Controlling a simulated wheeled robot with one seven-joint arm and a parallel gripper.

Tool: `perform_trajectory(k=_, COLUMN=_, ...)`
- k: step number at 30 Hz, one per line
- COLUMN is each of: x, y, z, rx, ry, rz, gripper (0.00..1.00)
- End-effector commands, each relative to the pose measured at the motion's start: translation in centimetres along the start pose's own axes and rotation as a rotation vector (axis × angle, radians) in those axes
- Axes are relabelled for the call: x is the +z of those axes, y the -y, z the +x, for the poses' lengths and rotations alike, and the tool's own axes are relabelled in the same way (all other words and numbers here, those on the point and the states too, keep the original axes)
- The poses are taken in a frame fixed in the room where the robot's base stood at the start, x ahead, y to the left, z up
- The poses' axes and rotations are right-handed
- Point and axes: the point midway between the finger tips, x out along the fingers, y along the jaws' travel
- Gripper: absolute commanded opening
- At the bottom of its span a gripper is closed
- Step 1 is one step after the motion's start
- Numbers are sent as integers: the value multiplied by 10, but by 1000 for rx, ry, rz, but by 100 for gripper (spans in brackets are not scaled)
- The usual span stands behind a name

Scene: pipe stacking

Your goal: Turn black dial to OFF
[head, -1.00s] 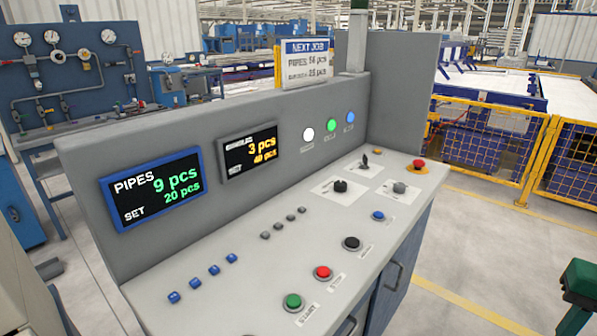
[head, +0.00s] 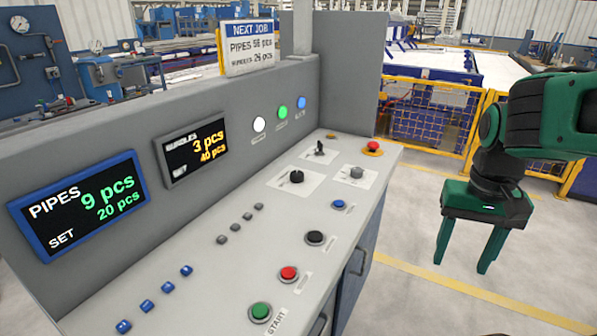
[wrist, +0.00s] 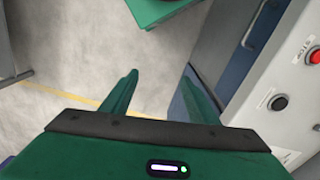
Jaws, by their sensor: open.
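The black dial (head: 297,177) sits on a white label plate on the console's sloped top, in the head view. Its label is too small to read, so I cannot tell its setting. My gripper (head: 461,266) hangs over the floor to the right of the console, fingers pointing down, apart from the dial. It is open and empty; the wrist view shows its two spread fingers (wrist: 160,75) above the floor beside the console. The dial is not visible in the wrist view.
Near the dial are a black lever switch (head: 319,149), a grey dial (head: 356,172) and a red button (head: 373,146). A black button (head: 315,237) and red button (head: 288,274) lie nearer. The console's back panel (head: 347,70) rises behind. Yellow fencing (head: 432,115) stands at the back right.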

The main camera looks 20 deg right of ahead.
Motion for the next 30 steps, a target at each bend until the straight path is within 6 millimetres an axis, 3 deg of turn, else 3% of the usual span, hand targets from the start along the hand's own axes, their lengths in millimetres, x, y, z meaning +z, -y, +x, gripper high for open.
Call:
perform_trajectory(k=8, x=-99, y=55, z=-54, rx=81, ry=-47, rz=221, gripper=54)
perform_trajectory(k=15, x=-174, y=132, z=-84, rx=99, ry=-90, rz=433, gripper=54)
perform_trajectory(k=24, x=-240, y=250, z=-95, rx=65, ry=-104, rz=702, gripper=54)
perform_trajectory(k=30, x=-265, y=334, z=-87, rx=25, ry=-73, rz=891, gripper=54)
